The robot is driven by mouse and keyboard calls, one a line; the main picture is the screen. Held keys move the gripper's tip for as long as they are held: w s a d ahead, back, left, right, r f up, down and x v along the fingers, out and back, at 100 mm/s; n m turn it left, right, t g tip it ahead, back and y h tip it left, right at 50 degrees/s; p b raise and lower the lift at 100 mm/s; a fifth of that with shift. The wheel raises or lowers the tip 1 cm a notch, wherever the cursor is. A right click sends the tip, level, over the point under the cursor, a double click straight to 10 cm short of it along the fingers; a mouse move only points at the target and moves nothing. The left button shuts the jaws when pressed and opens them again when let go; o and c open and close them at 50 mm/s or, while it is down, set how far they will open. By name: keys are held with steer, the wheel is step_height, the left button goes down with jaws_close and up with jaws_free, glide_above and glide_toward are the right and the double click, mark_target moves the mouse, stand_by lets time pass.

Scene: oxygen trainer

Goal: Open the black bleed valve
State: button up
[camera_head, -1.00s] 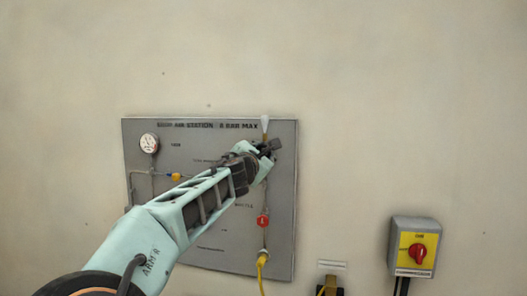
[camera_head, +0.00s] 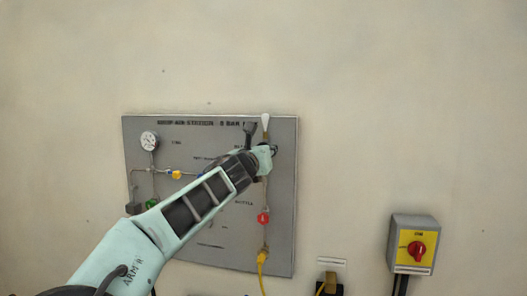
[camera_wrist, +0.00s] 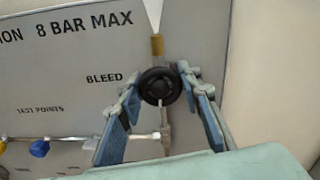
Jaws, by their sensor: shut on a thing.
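The black bleed valve (camera_wrist: 158,86) is a round ribbed handwheel in the wrist view. It sits beside the printed word BLEED, below a brass fitting and a white cone. My gripper (camera_wrist: 162,84) has one blue-padded finger on each side of the wheel and is shut on it. In the head view my gripper (camera_head: 264,148) is at the upper right of the grey panel (camera_head: 280,235). My gripper hides the black wheel there.
The panel also carries a gauge (camera_head: 150,142), a yellow valve (camera_head: 175,175), a green knob (camera_head: 152,204) and a red valve (camera_head: 263,219). A yellow hose (camera_head: 262,262) hangs below. A yellow switch box with a red knob (camera_head: 416,249) is at the right. The wall above is clear.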

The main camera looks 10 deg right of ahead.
steer(key=shift+n, duration=0.6)
steer(key=shift+r, duration=0.1)
steer(key=o, duration=1.2)
steer(key=shift+v, duration=6.05)
